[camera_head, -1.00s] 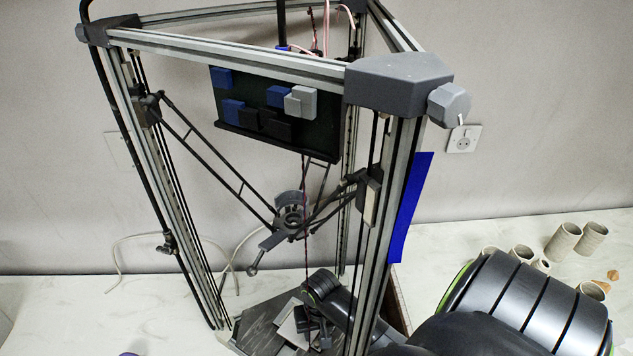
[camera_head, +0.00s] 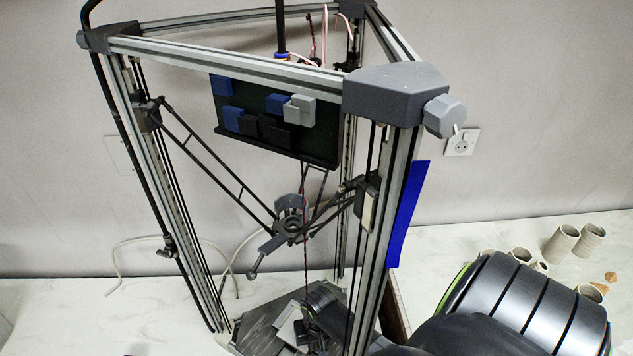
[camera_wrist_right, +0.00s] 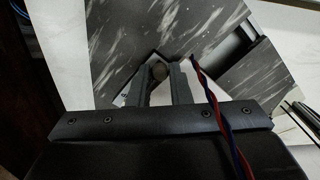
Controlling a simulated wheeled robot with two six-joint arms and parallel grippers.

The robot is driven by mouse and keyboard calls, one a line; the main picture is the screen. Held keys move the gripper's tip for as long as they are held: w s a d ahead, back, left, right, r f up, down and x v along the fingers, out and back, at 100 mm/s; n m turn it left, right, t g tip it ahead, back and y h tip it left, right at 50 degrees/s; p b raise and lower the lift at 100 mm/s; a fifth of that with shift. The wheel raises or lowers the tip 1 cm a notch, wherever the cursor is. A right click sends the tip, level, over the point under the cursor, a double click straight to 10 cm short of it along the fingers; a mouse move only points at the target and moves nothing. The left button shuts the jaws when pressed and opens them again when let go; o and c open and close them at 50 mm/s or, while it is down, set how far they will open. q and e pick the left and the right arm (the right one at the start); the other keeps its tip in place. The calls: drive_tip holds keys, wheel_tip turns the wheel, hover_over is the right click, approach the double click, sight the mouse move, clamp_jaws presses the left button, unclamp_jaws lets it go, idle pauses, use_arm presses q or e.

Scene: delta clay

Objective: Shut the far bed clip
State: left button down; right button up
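A three-post delta printer frame (camera_head: 225,55) stands in the head view, with a grey bed (camera_head: 258,327) at its base. My right arm reaches between the posts, and its dark gripper (camera_head: 308,333) is low over the bed, partly hidden by the front post. In the right wrist view, the gripper's two fingers (camera_wrist_right: 161,88) stand apart. A small dark round part (camera_wrist_right: 158,70) shows at the gap between their tips. It may be the far bed clip; I cannot tell whether it is touched or how the clip is set. My left gripper is not in view.
The front post with a blue strip (camera_head: 408,215) stands close beside my right arm. The print head (camera_head: 291,222) hangs above the bed on thin rods. A red and blue cable (camera_wrist_right: 218,115) crosses near the gripper. Clay cups (camera_head: 562,243) stand at right.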

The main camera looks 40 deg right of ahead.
clamp_jaws()
drive_tip(key=shift+n, duration=0.3)
drive_tip(key=n, duration=0.3)
drive_tip(key=shift+s+d, duration=0.15)
drive_tip(key=shift+s, duration=0.2)
drive_tip(key=n, duration=0.5)
drive_tip(key=shift+s+d, duration=0.35)
drive_tip(key=n, duration=0.4)
drive_tip(key=shift+s+d, duration=0.15)
drive_tip(key=shift+d, duration=0.25)
drive_tip(key=n, duration=0.2)
drive_tip(key=d+n, duration=0.1)
drive_tip(key=n, duration=0.2)
drive_tip(key=shift+g, duration=0.3)
drive_tip(key=shift+n, duration=0.3)
